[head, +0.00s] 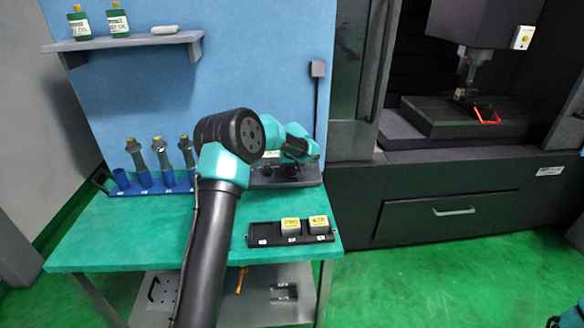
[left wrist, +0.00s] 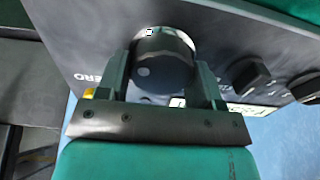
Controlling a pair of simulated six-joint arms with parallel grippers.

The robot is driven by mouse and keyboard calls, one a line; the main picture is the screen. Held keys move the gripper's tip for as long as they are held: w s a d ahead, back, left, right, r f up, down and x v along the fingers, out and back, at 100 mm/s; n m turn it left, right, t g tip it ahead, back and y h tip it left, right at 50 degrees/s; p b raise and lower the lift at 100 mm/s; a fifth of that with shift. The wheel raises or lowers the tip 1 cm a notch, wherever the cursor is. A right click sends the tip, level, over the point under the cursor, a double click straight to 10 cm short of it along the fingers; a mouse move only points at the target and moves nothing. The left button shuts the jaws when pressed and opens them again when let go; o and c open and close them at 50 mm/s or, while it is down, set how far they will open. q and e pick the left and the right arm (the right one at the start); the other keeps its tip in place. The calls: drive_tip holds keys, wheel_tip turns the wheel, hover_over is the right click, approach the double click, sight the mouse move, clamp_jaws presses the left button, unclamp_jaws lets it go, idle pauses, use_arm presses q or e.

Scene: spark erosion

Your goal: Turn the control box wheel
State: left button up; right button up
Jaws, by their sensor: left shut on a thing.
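The control box (head: 310,178) is a dark grey unit at the back of the green table in the head view. Its wheel (left wrist: 163,68) is a dark round knob with a pale spot, seen in the left wrist view. My left gripper (left wrist: 164,56) has one finger on each side of the wheel and is shut on it. In the head view my left arm hides part of the box, and the wheel and fingertips cannot be made out. My right gripper is not in view.
Two smaller black knobs (left wrist: 248,75) sit beside the wheel on the panel. A blue rack (head: 150,188) with several tool holders stands at the left. A black tray (head: 262,240) with two grey blocks lies at the front right. A machine (head: 440,215) stands to the right.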

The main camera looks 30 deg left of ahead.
use_arm(q)
drive_tip(key=shift+f, duration=0.15)
drive_tip(key=m, duration=0.5)
drive_tip(key=shift+f, duration=0.1)
drive_tip(key=m, duration=0.5)
drive_tip(key=shift+d+m, duration=0.1)
drive_tip(key=shift+m, duration=0.3)
drive_tip(key=m, duration=0.5)
drive_tip(key=shift+s+f, duration=0.1)
drive_tip(key=m, duration=0.6)
drive_tip(key=shift+s+d, duration=0.1)
drive_tip(key=shift+c, duration=0.2)
drive_tip(key=o, duration=0.9)
drive_tip(key=shift+f, duration=0.1)
